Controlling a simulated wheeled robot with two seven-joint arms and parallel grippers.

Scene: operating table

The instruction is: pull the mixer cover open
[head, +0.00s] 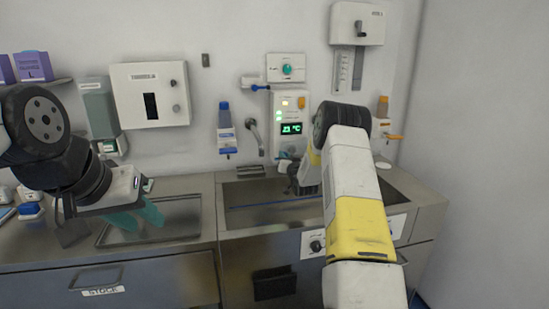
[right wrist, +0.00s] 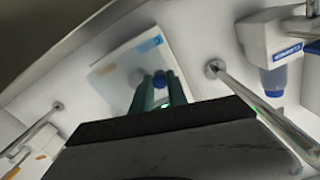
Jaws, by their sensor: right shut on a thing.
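The mixer (head: 290,125) is a white wall unit above the sink with a green temperature display. Its lower part is partly hidden behind my right arm.
The sink (head: 245,205) lies below the mixer, with a tap (head: 254,135) to its left. A blue-capped bottle (head: 226,128) and an orange-capped dispenser (head: 382,108) hang on either side. A tray (head: 185,225) lies under my left gripper.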

